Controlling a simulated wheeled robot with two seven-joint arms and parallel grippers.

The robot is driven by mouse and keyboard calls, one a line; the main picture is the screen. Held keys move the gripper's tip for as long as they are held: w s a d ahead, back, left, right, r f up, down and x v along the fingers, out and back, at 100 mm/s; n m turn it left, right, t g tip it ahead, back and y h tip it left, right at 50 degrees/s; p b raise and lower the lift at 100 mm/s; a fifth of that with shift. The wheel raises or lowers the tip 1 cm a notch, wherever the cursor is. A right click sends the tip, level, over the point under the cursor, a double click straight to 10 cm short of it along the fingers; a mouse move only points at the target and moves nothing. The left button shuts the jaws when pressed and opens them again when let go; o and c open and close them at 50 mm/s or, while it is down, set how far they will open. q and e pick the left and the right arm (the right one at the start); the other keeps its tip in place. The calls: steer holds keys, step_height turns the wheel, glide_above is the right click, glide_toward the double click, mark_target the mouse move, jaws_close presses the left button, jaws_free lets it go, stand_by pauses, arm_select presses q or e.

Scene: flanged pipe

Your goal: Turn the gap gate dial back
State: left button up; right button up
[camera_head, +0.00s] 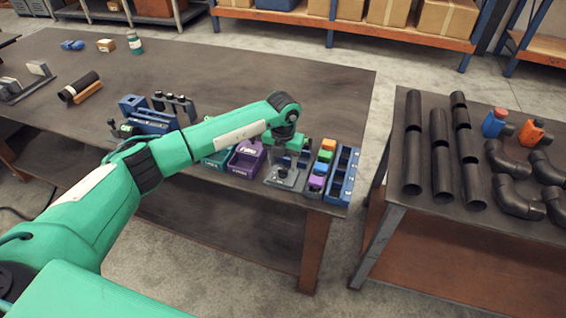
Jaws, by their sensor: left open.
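My left arm reaches in from the left across the front of the long dark table (230,82). My left gripper (284,177) points down near the table's front edge, between a purple bin (246,160) and a row of small coloured blocks (321,167). It is open. A small dark round part shows at the fingertips; it may be the gap gate dial, but I cannot tell, nor whether the fingers touch it. A grey piece shows around the fingertips, too small to separate clearly from the gripper. My right gripper is not in view.
A blue tray (343,178) stands right of the blocks and a teal bin (217,160) left of the purple one. A blue fixture (148,115) sits behind my forearm. The right table (395,150) holds black pipes (440,155) and elbows. The long table's back right is clear.

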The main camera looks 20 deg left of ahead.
mark_target(283, 172)
arm_select(q)
steer(key=shift+f, duration=1.3)
steer(key=c, duration=1)
steer(key=shift+n, duration=0.4)
steer(key=n+b, duration=0.1)
steer(key=n, duration=0.2)
steer(key=shift+n, duration=0.4)
steer(key=n, duration=0.4)
steer(key=shift+b, duration=0.35)
steer(key=shift+n, duration=0.5)
